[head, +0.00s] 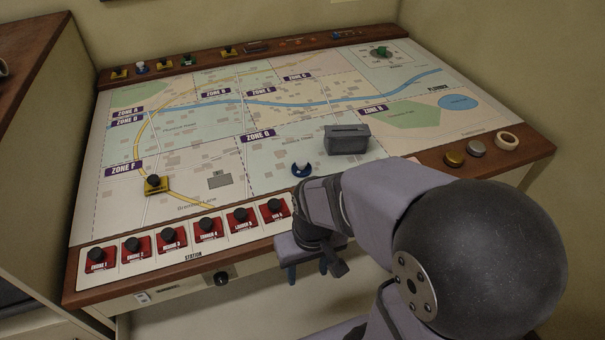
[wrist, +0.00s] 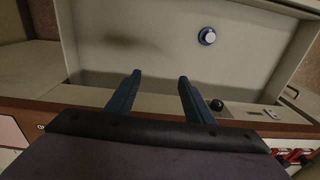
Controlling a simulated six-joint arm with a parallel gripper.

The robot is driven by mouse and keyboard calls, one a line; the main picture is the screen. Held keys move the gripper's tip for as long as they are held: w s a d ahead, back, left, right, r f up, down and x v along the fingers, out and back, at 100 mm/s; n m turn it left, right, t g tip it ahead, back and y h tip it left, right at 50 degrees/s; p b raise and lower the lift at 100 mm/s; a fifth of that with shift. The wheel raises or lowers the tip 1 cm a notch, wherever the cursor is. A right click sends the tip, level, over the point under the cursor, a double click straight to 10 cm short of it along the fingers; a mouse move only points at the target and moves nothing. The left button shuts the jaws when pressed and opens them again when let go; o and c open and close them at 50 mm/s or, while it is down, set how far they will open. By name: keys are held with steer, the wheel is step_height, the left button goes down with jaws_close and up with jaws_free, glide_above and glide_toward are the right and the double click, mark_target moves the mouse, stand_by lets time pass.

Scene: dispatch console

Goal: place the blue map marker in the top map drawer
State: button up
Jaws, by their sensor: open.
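A round blue piece with a pale top (wrist: 207,36) lies in an open drawer (wrist: 140,30) in the wrist view. I cannot tell which is the marker meant. A shallow drawer front with a black knob (head: 221,278) appears shut under the console edge; its knob also shows in the wrist view (wrist: 217,105). The open drawer lies beyond that front, apparently lower. My gripper (head: 313,272) is open and empty at the console's front edge, its fingers (wrist: 157,82) toward the open drawer.
Red station blocks (head: 207,230) line the front left edge. A grey box (head: 347,139) and a yellow piece (head: 154,184) stand on the map. Discs (head: 476,149) and a tape roll (head: 507,141) lie at the right. A cabinet (head: 30,90) stands left.

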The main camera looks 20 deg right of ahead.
mark_target(301, 162)
steer(key=w+a+m+t, duration=0.1)
steer(key=w+t, duration=0.1)
steer(key=w, duration=0.2)
steer(key=w+a+r+m+t+p, duration=0.1)
steer(key=w, duration=0.4)
steer(key=w+r+m+t, duration=0.1)
steer(key=w+m+t, duration=0.1)
steer(key=w, duration=0.2)
steer(key=shift+w+a+r+t+y, duration=0.25)
steer(key=shift+w+a+t+y, duration=0.05)
steer(key=shift+w+a, duration=0.1)
steer(key=w+d+t+h, duration=0.1)
steer(key=w, duration=0.2)
steer(key=w+d+m+t+h+b, duration=0.1)
steer(key=w+d, duration=0.1)
steer(key=w, duration=0.1)
steer(key=w+d+f+t+h, duration=0.1)
steer(key=w, duration=0.2)
steer(key=shift+d+m+b, duration=0.15)
steer(key=shift+m+b, duration=0.15)
steer(key=shift+b, duration=0.05)
steer(key=w+d+h, duration=0.1)
steer(key=d+t+h, duration=0.1)
steer(key=w+d+t+h+b, duration=0.1)
steer(key=h, duration=0.1)
steer(key=shift+w+d+r+m, duration=0.3)
steer(key=shift+w, duration=0.05)
steer(key=shift+w+d+r+h, duration=0.2)
steer(key=shift+d+r+h, duration=0.2)
steer(key=shift+d+h, duration=0.4)
